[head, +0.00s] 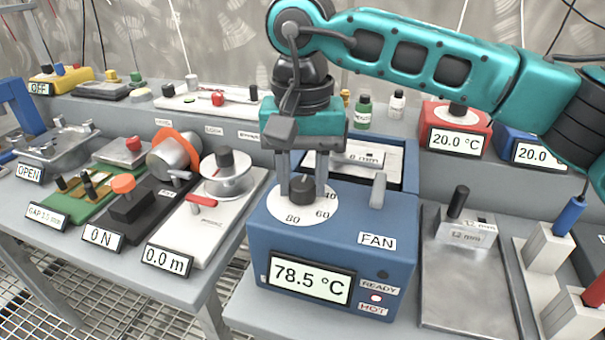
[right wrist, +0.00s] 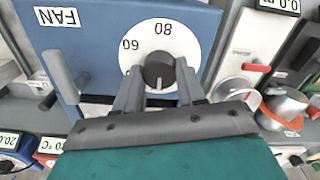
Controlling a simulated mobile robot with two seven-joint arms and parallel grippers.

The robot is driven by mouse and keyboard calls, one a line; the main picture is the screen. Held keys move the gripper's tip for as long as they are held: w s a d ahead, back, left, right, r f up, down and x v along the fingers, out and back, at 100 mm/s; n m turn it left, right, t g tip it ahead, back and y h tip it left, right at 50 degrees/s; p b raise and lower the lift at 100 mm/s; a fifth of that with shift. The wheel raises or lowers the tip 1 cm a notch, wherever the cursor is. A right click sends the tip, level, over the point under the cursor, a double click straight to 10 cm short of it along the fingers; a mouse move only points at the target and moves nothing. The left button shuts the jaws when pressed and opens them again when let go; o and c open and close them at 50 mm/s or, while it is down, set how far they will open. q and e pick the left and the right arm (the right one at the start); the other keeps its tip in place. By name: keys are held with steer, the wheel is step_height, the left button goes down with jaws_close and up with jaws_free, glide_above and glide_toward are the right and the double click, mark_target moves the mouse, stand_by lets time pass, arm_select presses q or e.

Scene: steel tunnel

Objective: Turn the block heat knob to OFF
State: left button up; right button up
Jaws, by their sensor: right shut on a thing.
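The block heat knob (head: 301,188) is a black round knob on a white dial (head: 284,212) marked 40, 60 and 80. The dial sits on top of a blue heater box (head: 262,245), whose display (head: 309,280) reads 78.5 °C. My right gripper (head: 298,186) comes down from above with its fingers on either side of the knob, shut on it. In the right wrist view, the knob (right wrist: 160,72) shows a pale pointer line between the fingertips, and 60 and 80 are readable. The OFF mark is not visible. My left gripper is not in view.
A grey FAN lever (head: 378,190) stands up right of the dial. A metal plate with a block (head: 466,231) lies to the right, and a white winder unit (head: 196,232) to the left.

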mark_target(302, 182)
stand_by(0.3)
steer(key=o, duration=1.1)
steer(key=shift+c, duration=0.2)
arm_select(q)
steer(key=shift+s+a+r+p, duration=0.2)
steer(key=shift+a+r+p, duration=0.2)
steer(key=shift+p, duration=0.55)
arm_select(e)
step_height(302, 182, up, 13)
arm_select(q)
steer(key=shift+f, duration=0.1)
